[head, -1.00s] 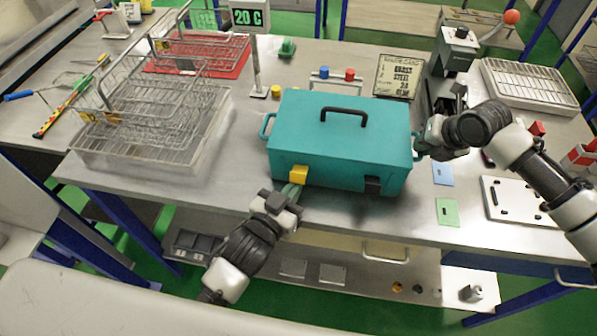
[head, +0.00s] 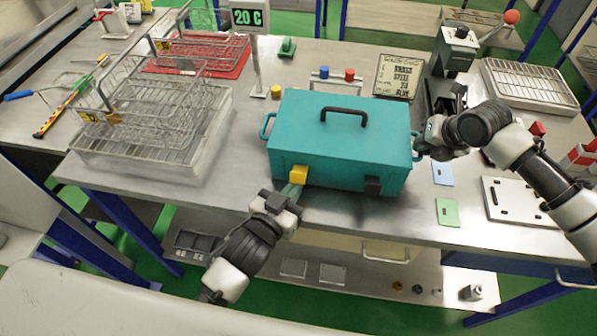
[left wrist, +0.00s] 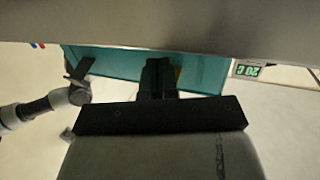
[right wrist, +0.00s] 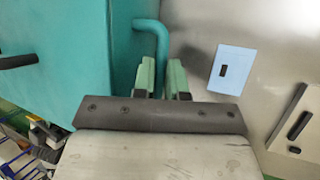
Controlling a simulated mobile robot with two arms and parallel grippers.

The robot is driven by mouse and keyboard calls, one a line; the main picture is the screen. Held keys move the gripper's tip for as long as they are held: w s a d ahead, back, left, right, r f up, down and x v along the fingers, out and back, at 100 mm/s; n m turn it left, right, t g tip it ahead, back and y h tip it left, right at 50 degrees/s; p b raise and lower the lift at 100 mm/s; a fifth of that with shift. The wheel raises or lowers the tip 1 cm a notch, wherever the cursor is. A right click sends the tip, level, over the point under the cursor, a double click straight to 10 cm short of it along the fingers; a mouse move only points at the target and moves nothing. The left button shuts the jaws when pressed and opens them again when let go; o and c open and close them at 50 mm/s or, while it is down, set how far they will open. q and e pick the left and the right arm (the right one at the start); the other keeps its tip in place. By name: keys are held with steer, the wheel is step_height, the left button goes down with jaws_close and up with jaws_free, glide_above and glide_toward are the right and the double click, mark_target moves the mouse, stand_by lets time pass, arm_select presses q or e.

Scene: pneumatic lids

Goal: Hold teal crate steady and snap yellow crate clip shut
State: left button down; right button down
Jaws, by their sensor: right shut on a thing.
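The teal crate (head: 340,140), lid on and black handle on top, stands near the table's front edge. The yellow clip (head: 299,174) is at the left of its front face; whether it is latched is too small to tell. My left gripper (head: 292,190) is at the clip's lower edge, its fingers together. My right gripper (head: 424,140) is shut on the crate's right side handle, and the right wrist view shows this handle (right wrist: 153,32) running down between the fingers.
A black clip (head: 372,186) is at the right of the crate's front. Wire baskets (head: 150,105) stand at the left. Blue (head: 443,173) and green (head: 447,212) plates and a white panel (head: 515,200) lie at the right.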

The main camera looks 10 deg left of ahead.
mark_target(294, 175)
arm_select(q)
steer(key=shift+r, duration=1.65)
stand_by(1.4)
steer(key=shift+w+r, duration=0.6)
steer(key=shift+r, duration=0.1)
stand_by(1.1)
steer(key=shift+s, duration=2.55)
steer(key=v, duration=1.2)
